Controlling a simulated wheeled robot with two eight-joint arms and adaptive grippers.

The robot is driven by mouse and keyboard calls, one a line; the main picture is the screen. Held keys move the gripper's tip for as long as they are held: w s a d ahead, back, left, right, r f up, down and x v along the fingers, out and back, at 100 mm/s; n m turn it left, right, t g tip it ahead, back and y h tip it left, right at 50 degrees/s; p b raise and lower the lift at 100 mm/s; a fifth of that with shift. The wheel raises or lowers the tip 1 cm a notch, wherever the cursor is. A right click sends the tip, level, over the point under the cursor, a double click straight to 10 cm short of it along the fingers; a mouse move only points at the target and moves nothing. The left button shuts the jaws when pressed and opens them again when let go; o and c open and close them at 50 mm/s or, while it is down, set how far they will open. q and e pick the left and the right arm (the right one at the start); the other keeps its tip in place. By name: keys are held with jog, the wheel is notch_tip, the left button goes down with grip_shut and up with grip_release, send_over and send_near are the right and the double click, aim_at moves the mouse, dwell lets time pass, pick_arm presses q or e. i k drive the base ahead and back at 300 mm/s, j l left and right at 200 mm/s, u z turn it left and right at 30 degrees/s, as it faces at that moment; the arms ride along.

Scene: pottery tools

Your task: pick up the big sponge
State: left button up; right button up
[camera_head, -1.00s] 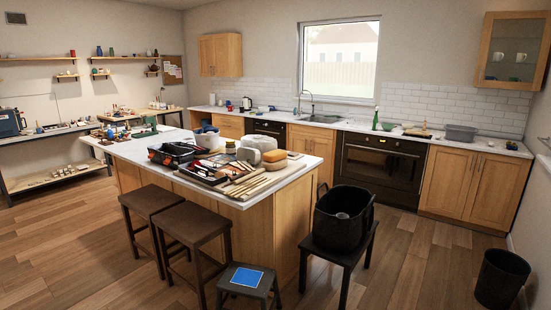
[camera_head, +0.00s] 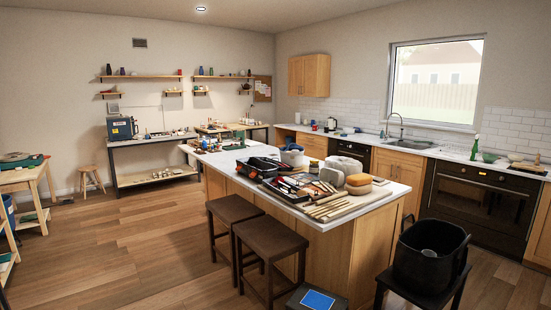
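A rounded tan-orange block that looks like the big sponge (camera_head: 358,184) lies at the right end of the white-topped kitchen island (camera_head: 394,195). It sits beside pale grey rounded lumps (camera_head: 348,165) and behind a row of wooden tools (camera_head: 328,208). It is small in the picture, and I cannot tell its exact size. Neither of my grippers shows in the head view.
Two brown stools (camera_head: 271,241) stand at the island's near side. A black bucket (camera_head: 428,258) rests on a dark stool at its right end. A tool tray (camera_head: 289,190) and black crate (camera_head: 262,166) crowd the top. Open wooden floor lies left.

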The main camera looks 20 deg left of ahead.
aim_at(360, 179)
jog(key=u, duration=0.5)
jog(key=i+l+u, duration=0.9)
jog(key=k+j, duration=0.05)
jog(key=k, duration=0.05)
